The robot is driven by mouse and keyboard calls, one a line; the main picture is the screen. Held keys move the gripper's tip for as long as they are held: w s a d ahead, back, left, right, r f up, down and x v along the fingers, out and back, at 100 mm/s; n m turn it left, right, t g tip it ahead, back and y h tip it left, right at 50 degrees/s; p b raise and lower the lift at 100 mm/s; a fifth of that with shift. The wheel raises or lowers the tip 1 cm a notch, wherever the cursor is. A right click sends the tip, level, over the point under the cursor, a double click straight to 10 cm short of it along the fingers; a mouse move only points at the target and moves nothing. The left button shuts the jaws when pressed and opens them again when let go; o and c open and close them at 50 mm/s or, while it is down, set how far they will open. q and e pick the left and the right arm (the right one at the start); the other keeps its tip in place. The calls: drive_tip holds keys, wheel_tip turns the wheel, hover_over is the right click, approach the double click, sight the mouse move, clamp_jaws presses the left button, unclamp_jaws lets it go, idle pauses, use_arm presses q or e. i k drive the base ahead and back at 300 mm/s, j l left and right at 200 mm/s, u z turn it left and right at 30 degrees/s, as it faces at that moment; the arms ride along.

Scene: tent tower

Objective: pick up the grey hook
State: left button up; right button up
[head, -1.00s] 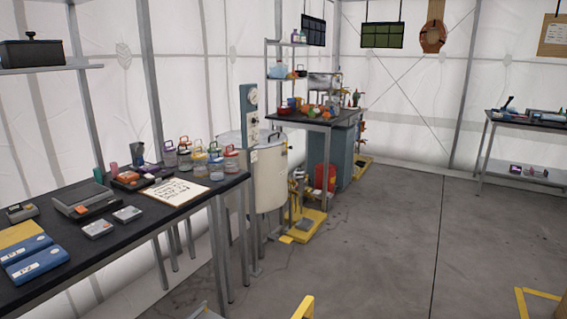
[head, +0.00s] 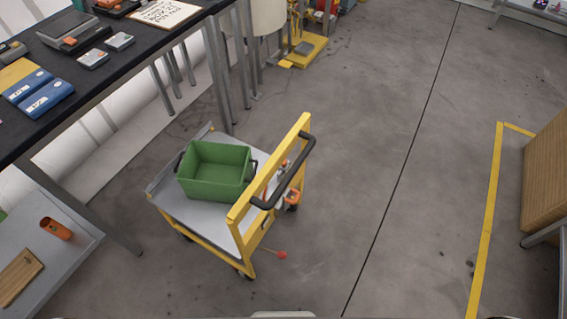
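I cannot make out a grey hook anywhere in the head view. Neither of my grippers shows in it. A yellow-framed cart (head: 240,232) with a grey deck and a black handle stands in the middle of the floor. A green bin (head: 217,168) with dark handles sits on its deck. Small red and orange items (head: 291,196) show at the cart's handle end, partly hidden by the frame; I cannot tell what they are.
A black-topped table (head: 110,70) at upper left holds devices and blue boxes (head: 47,98). A grey bench (head: 62,275) at lower left holds an orange cup (head: 56,229) and a wooden board (head: 18,276). A wooden box (head: 546,180) stands at right beyond yellow floor tape (head: 487,220).

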sight(285, 167)
drive_tip(key=k, duration=1.05)
drive_tip(key=u, duration=0.4)
drive_tip(key=k+u, duration=0.1)
drive_tip(key=u, duration=0.3)
drive_tip(key=j+u, duration=0.1)
drive_tip(key=u, duration=0.25)
drive_tip(key=k+u, duration=0.1)
drive_tip(key=u, duration=2.25)
drive_tip(key=k+l+u, duration=0.35)
drive_tip(key=l, duration=0.25)
drive_tip(key=k+l+u, duration=0.4)
drive_tip(key=k+l, duration=0.45)
drive_tip(key=k, duration=0.15)
drive_tip(key=k+l, duration=0.4)
drive_tip(key=k, duration=0.15)
drive_tip(key=k+l, duration=0.45)
drive_tip(key=k, duration=0.15)
